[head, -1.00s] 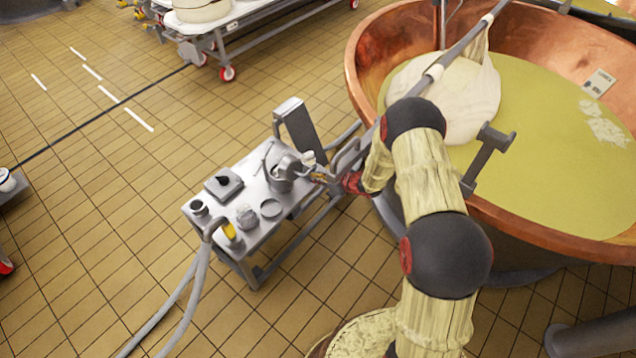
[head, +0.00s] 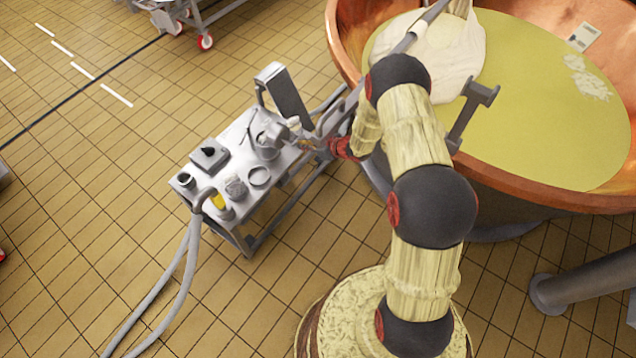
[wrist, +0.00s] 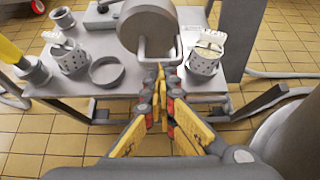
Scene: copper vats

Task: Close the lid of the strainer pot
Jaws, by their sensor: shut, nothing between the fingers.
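In the head view my gripper (head: 312,145) is beside the pot's right side, small and partly hidden.
Perforated cups stand left (wrist: 70,60) and right (wrist: 205,60) in the wrist view. A copper vat (head: 345,50) is right of the table. Tiled floor is open at left.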

